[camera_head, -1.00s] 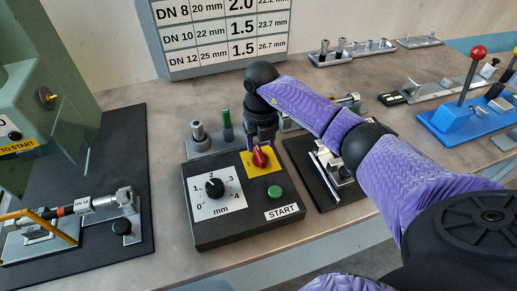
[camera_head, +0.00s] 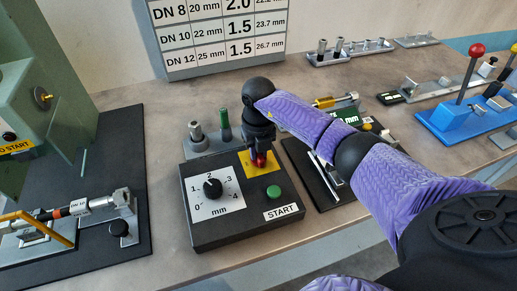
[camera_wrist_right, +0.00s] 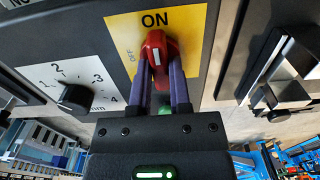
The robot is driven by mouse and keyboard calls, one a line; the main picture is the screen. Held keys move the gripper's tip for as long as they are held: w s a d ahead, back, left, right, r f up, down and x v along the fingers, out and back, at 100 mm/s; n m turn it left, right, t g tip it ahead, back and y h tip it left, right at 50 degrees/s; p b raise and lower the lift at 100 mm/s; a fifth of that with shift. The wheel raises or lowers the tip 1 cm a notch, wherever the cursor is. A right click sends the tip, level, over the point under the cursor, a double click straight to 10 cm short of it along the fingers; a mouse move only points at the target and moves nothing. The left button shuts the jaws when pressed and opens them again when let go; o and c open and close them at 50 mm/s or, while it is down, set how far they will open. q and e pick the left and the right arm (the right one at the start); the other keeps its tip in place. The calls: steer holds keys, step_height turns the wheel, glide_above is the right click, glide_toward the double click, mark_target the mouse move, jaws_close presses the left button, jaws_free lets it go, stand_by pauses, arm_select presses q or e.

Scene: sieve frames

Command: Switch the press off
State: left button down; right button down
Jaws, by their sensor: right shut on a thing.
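The control box (camera_head: 230,226) stands on the bench in the head view. It carries a yellow plate (camera_head: 248,175) with a red rotary switch (camera_wrist_right: 157,50). In the right wrist view the plate (camera_wrist_right: 205,22) reads ON at the top and OFF at the left. The switch's white mark points up, roughly towards ON. My right gripper (camera_wrist_right: 161,68) is shut on the red switch, one purple finger on each side. In the head view the gripper (camera_head: 260,160) comes down from above and mostly hides the switch. My left gripper is not in view.
The box also has a black dial (camera_head: 212,188) and a green START button (camera_head: 274,192). Metal and green posts (camera_head: 224,123) stand close behind it. A black fixture board (camera_head: 312,178) lies to the right, under my right arm. The green press (camera_head: 40,85) stands at the left.

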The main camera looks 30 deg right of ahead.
steer(key=shift+n, duration=0.5)
steer(key=n+b, duration=0.1)
steer(key=n, duration=0.4)
steer(key=shift+b, duration=0.3)
steer(key=n, duration=0.2)
steer(key=shift+n+b, duration=0.4)
steer(key=n+b, duration=0.1)
steer(key=n, duration=0.3)
steer(key=shift+n, duration=0.3)
steer(key=shift+n+b, duration=0.7)
steer(key=shift+n, duration=1.5)
steer(key=c, duration=0.6)
jaws_free()
